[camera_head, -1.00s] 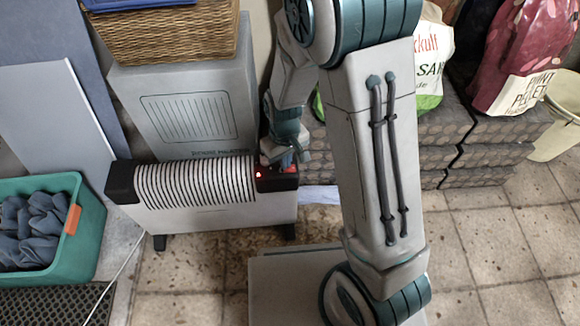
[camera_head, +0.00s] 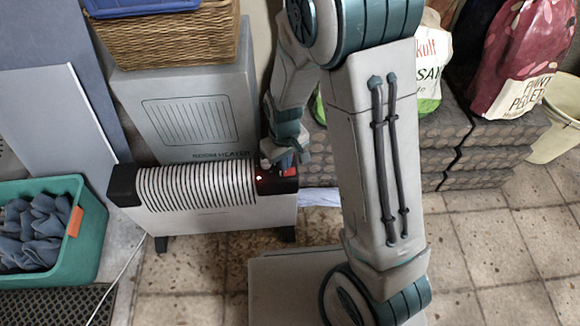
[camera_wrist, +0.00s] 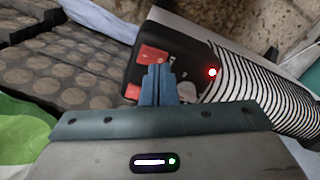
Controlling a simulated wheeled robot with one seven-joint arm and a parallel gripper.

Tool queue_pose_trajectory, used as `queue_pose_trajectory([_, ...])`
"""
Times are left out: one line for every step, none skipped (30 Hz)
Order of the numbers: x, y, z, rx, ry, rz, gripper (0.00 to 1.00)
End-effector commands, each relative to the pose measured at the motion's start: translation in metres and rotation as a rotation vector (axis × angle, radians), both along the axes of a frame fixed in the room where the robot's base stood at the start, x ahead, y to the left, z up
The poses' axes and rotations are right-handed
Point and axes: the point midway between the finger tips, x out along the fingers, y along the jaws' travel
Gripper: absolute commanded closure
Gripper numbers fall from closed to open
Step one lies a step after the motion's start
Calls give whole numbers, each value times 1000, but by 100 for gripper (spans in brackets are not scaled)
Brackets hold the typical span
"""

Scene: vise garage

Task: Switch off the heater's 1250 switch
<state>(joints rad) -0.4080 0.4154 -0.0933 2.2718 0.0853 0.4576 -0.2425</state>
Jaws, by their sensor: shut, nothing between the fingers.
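The white heater (camera_head: 200,218) stands on the floor with a ribbed top and black ends. Its right end carries a control panel (camera_wrist: 190,60) with a lit red lamp (camera_wrist: 212,72), which also shows in the head view (camera_head: 259,180). Two red switches sit on the panel: one (camera_wrist: 152,54) beyond my fingertips, one (camera_wrist: 132,91) beside them on the left. I cannot read which is marked 1250. My gripper (camera_wrist: 158,72) is shut and empty, its blue fingertips over the panel by the switches. In the head view my gripper (camera_head: 289,160) is at the panel; contact cannot be told.
A large grey room heater box (camera_head: 190,110) with a wicker basket (camera_head: 165,35) on top stands behind. A green crate of cloth (camera_head: 85,240) is at left. Stacked dark briquettes (camera_head: 445,135) and bags are at right. A white cable (camera_head: 122,270) runs along the floor.

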Motion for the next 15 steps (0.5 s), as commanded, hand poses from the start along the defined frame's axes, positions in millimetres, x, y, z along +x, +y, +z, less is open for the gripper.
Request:
queue_pose_trajectory([0, 0, 8, 0, -1, 0, 100])
queue_pose_trajectory([0, 0, 11, 0, -1, 0, 100])
queue_pose_trajectory([0, 0, 14, 0, -1, 0, 100])
queue_pose_trajectory([0, 0, 16, 0, -1, 0, 100])
queue_pose_trajectory([0, 0, 19, 0, -1, 0, 100])
queue_pose_trajectory([0, 0, 22, 0, -1, 0, 100])
queue_pose_trajectory([0, 0, 24, 0, -1, 0, 100])
queue_pose_trajectory([0, 0, 27, 0, -1, 0, 100])
queue_pose_trajectory([0, 0, 30, 0, -1, 1, 100])
queue_pose_trajectory([0, 0, 32, 0, -1, 1, 100])
queue_pose_trajectory([0, 0, 35, 0, -1, 1, 100])
queue_pose_trajectory([0, 0, 38, 0, -1, 1, 100])
queue_pose_trajectory([0, 0, 40, 0, -1, 1, 100])
queue_pose_trajectory([0, 0, 43, 0, -1, 1, 100])
queue_pose_trajectory([0, 0, 46, 0, -1, 1, 100])
